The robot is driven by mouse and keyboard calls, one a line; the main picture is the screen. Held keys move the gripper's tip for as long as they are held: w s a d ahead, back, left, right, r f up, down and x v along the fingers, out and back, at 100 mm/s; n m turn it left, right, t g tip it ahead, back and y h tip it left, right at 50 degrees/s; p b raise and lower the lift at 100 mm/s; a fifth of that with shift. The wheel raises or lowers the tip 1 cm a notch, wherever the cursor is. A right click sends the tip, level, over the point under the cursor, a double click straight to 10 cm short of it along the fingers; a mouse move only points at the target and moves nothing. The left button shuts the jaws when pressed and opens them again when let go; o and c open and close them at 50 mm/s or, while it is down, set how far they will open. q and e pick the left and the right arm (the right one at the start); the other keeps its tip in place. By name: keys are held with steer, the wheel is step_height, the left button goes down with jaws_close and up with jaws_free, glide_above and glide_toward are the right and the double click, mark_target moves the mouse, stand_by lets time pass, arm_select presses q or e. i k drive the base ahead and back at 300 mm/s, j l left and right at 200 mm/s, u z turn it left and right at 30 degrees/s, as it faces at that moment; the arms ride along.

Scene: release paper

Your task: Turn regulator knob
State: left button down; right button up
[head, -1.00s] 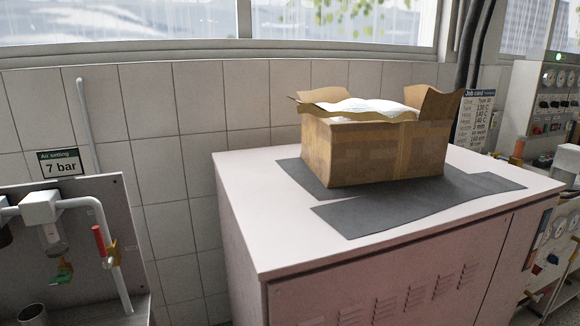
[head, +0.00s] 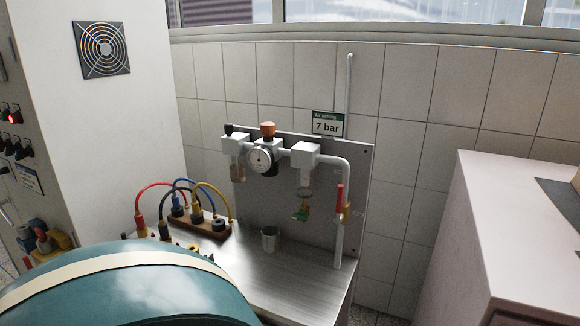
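The regulator knob (head: 267,129) is a small orange-brown cap. It sits on top of the regulator with a round white gauge (head: 262,159), mounted on a grey back panel (head: 270,205). White pipe and filter units run to both sides of it. A sign (head: 328,124) reading "Air setting 7 bar" is above the panel's right part. The gauge needle is too small to read. Neither gripper is in view.
A metal bench (head: 290,275) bears a small cup (head: 270,239) and a brown block (head: 200,224) with coloured cables. A teal rounded object (head: 130,290) fills the lower left foreground. A white cabinet (head: 120,160) stands left, a pinkish cabinet (head: 500,210) right.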

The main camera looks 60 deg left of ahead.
mark_target(267, 129)
steer(key=u, duration=1.85)
